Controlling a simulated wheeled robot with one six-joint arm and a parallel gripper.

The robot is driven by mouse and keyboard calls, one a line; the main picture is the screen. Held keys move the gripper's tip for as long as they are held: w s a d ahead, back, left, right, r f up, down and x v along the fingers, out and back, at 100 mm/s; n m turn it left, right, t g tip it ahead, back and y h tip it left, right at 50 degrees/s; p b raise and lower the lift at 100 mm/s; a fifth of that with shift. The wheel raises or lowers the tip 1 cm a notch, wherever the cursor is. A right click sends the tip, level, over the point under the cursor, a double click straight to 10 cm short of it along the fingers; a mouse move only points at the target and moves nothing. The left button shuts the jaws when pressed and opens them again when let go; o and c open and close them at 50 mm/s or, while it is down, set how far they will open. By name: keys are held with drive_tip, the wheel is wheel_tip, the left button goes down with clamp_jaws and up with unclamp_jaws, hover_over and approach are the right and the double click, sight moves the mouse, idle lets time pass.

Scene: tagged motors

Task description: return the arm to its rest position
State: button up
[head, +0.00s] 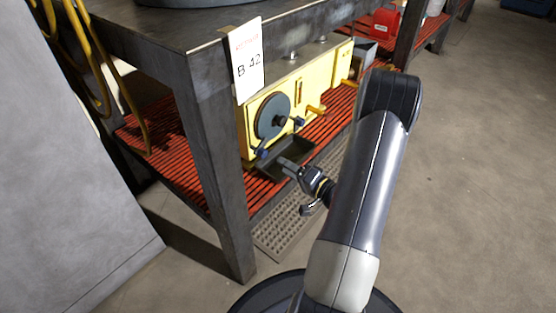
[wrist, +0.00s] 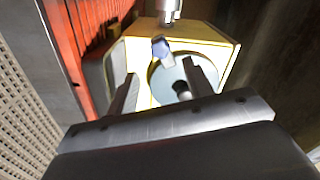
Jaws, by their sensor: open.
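My gripper (head: 286,163) is at the lower front of a yellow machine (head: 257,115), close to the dark tray (head: 291,158) below its disc. In the wrist view my gripper (wrist: 160,90) is open, its two fingers apart with nothing held between them. The yellow machine (wrist: 213,45) and its grey-green disc (wrist: 205,70) show beyond the fingers. Whether a finger touches the machine, I cannot tell. My arm bends high at the right, and its upper link hides part of the forearm.
The machine stands on a red slatted shelf (head: 185,160) under a dark metal workbench (head: 205,120). A tag reading B 42 (head: 246,60) hangs at the bench corner. A perforated grey mat (head: 283,231) lies on the floor. Open floor (head: 470,190) lies at the right.

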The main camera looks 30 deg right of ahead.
sight(265, 155)
drive_tip(key=shift+s+d, duration=0.1)
drive_tip(key=shift+s, duration=0.3)
drive_tip(key=b+x, duration=0.2)
drive_tip(key=x, duration=0.9)
drive_tip(key=shift+b, duration=0.3)
drive_tip(key=shift+s, duration=0.1)
